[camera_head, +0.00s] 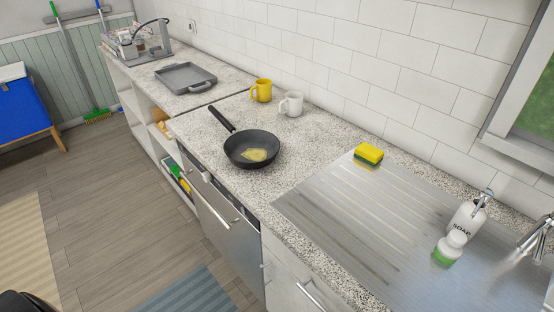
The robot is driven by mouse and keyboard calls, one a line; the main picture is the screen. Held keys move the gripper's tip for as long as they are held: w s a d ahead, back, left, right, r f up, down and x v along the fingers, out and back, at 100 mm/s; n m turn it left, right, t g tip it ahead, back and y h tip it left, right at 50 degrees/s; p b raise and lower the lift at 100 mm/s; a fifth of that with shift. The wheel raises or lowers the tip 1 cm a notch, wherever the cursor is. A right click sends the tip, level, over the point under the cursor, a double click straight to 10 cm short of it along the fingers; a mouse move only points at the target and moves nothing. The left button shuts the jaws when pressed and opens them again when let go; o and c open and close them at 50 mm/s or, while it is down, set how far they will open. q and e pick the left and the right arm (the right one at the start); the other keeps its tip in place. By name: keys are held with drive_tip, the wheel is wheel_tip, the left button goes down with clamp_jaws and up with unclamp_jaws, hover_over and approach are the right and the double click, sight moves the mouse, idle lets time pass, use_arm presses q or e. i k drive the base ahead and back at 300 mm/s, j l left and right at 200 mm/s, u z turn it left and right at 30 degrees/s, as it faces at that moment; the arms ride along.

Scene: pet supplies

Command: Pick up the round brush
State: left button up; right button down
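A small round brush (449,247) with a white knob-like top and a green lower part stands on the metal draining board (340,215), toward the right of the head view. It is just in front of a white soap bottle (466,222) and partly overlaps it in the picture; I cannot tell whether they touch. Neither of my grippers is in view.
A yellow and green sponge (368,154) lies at the board's back edge. A tap (535,238) is at the far right. A black pan (251,148), a yellow mug (261,90) and a white mug (291,103) stand farther left. The board's middle is clear.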

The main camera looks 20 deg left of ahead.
sight(448, 248)
drive_tip(key=k+l+u, duration=0.25)
drive_tip(key=l+u, duration=0.15)
drive_tip(key=k+l+u, duration=0.4)
drive_tip(key=i+l, duration=0.1)
